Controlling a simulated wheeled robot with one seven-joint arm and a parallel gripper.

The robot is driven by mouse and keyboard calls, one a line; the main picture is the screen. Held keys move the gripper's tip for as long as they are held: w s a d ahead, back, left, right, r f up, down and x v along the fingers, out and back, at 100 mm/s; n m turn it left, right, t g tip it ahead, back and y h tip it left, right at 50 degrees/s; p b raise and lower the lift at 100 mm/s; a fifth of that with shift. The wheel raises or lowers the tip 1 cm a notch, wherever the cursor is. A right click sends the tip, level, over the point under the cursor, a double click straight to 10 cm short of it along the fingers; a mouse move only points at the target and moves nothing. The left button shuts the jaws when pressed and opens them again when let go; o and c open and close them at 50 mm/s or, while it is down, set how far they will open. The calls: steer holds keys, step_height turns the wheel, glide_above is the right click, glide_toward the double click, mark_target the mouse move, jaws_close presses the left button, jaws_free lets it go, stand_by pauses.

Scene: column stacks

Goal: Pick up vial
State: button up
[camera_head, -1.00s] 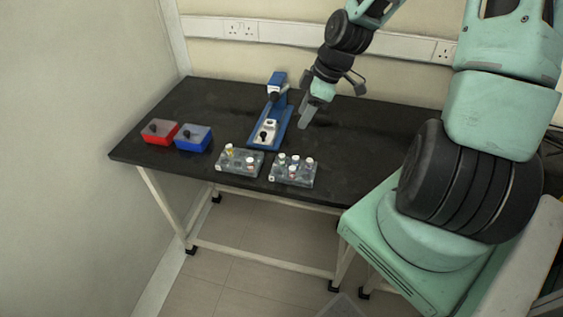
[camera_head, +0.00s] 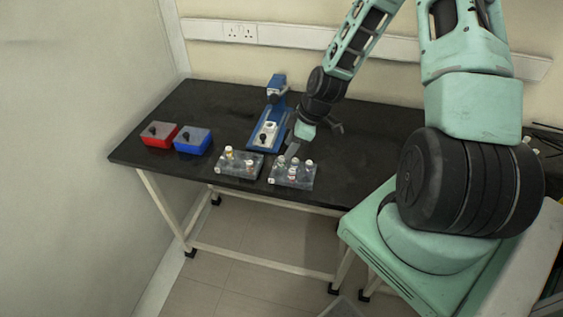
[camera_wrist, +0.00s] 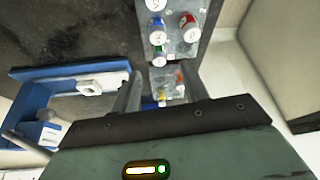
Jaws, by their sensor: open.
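The left rack (camera_head: 226,168) holds a vial (camera_head: 229,151) with a yellowish band. My gripper (camera_head: 293,147) is open and empty, low over the table just behind the right rack. In the wrist view, a red-banded vial (camera_wrist: 188,26) and a blue-banded vial (camera_wrist: 158,57) stand beyond its fingers (camera_wrist: 161,84). Which vial is meant cannot be told.
A blue stand-like device (camera_head: 277,107) is close left of my gripper. A red box (camera_head: 160,137) and a blue box (camera_head: 193,142) sit at the left end of the black table (camera_head: 215,97). The table's right part is clear.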

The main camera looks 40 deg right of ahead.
mark_target(281, 162)
steer(key=shift+p+x, duration=0.75)
steer(key=shift+x, duration=1.85)
steer(key=shift+w, duration=0.1)
jaws_close()
